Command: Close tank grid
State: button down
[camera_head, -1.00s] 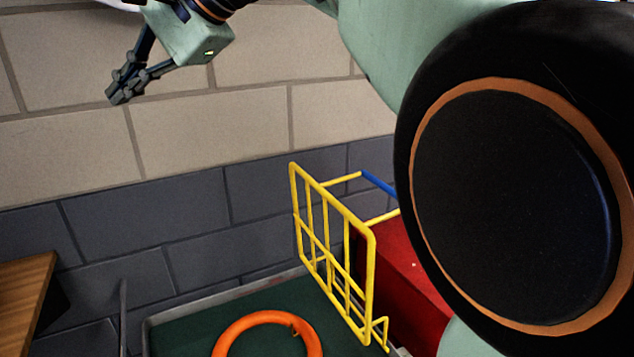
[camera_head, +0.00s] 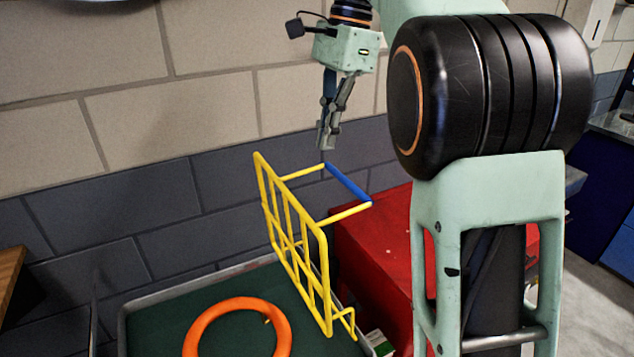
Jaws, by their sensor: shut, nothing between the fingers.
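The yellow tank grid (camera_head: 296,243) stands upright at the right side of a tray with a dark green floor (camera_head: 160,327). Its two yellow side arms reach right to a blue bar (camera_head: 348,183). My gripper (camera_head: 326,146) points down, shut and empty, just above and behind the far end of the blue bar in the picture. I cannot tell how far apart they are in depth. An orange ring (camera_head: 203,326) lies in the tray, left of the grid.
A red box (camera_head: 378,243) stands right of the grid, partly hidden by my arm. A wooden edge (camera_head: 9,276) is at the far left. A block wall (camera_head: 130,130) closes the back. A dark blue cabinet (camera_head: 600,190) stands far right, with floor before it.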

jog(key=s+a+f, duration=0.2)
jog(key=a+f, duration=0.1)
jog(key=f, duration=0.7)
jog(key=shift+s+a+f+b, duration=0.15)
jog(key=shift+s+a+b, duration=0.1)
jog(key=shift+a+b, duration=0.15)
jog(key=shift+a, duration=0.15)
